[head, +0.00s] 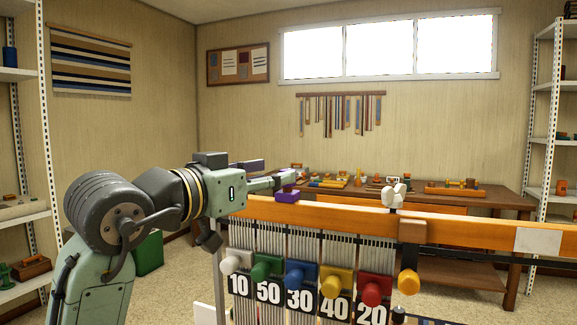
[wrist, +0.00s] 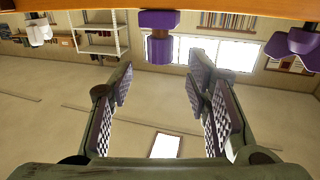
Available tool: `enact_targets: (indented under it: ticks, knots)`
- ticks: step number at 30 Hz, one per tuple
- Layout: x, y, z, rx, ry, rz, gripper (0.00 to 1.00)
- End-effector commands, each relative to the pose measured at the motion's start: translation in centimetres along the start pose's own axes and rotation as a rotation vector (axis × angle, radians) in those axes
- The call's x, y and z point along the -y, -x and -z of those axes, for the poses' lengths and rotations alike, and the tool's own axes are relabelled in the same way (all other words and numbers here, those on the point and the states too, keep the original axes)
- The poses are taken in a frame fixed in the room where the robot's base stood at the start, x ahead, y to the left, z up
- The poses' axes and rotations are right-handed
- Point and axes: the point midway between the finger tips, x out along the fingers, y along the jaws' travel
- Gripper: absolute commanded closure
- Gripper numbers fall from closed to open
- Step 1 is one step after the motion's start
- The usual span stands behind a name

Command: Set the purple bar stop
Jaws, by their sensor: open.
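A purple piece (head: 288,195) sits at the left end of the orange wooden beam (head: 450,222), just beyond my gripper (head: 275,182). In the wrist view a purple spool-shaped piece (wrist: 160,38) is against the beam (wrist: 230,8), ahead of the gap between the fingers. A second purple piece (wrist: 296,42) shows at the right of that view. My gripper (wrist: 162,72) is open, with nothing between its padded fingers. Which purple piece is the bar stop, I cannot tell for sure.
Below the beam hang white, green, blue, yellow and red knobs (head: 371,292) with number plates. A white piece (head: 393,194) stands on the beam. A workbench (head: 490,200) with tools is behind it. Shelves (head: 550,120) stand at both sides.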

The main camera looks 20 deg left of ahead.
Motion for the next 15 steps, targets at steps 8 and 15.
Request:
enact_targets:
  ticks: [8, 15]
  knots:
    - [0.0, -4.5, 0.2, -0.001, 0.0, 0.0, 0.56]
    - [0.0, -5.6, 0.1, -0.003, 0.0, 0.0, 0.56]
